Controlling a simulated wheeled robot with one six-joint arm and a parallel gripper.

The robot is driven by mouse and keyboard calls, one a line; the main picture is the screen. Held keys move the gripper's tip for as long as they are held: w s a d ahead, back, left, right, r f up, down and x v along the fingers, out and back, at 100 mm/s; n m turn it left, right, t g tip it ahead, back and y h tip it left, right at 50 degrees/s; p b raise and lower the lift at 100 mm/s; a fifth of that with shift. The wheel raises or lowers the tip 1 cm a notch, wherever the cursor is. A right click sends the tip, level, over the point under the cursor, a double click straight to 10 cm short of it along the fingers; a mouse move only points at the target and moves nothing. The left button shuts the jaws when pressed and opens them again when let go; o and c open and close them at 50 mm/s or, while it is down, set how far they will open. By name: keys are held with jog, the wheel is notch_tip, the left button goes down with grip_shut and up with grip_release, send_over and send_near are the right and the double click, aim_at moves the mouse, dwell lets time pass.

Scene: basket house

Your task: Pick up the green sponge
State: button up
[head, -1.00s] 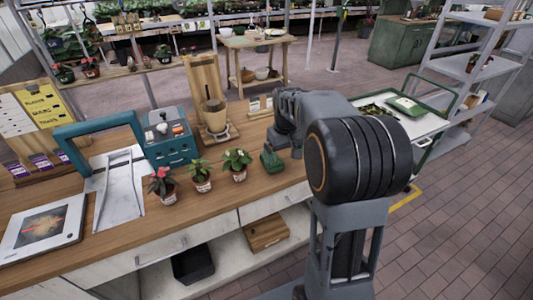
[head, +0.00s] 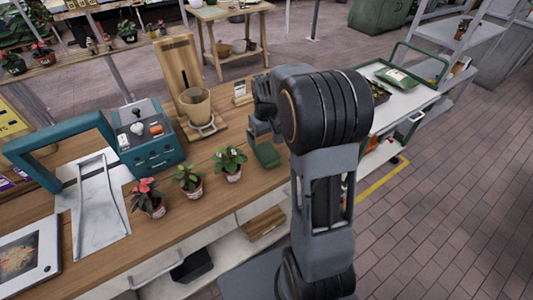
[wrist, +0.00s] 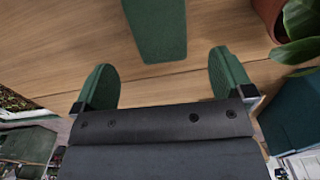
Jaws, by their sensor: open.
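The green sponge (head: 266,156) lies on the wooden counter, close to its front edge, to the right of the small potted plants. It also shows in the wrist view (wrist: 158,28) at top centre, cut off by the frame edge. My gripper (wrist: 163,62) is open and empty, with its two green-padded fingers spread wide. In the wrist view the sponge lies beyond the fingertips, lined up with the gap between them. In the head view my arm hides much of the gripper (head: 262,132), which is right by the sponge.
Several potted plants (head: 231,160) stand just left of the sponge; one pot (wrist: 270,18) shows close by in the wrist view. A teal box (head: 148,135) and a planter on a wooden stand (head: 197,106) are behind. A white-topped cart (head: 405,103) stands at right.

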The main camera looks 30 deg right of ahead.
aim_at(266, 150)
jog(key=shift+w+f+p, duration=0.15)
jog(key=shift+f+p, duration=0.45)
jog(key=shift+f, duration=3.15)
jog(key=shift+c, duration=0.4)
jog(key=c, duration=0.9)
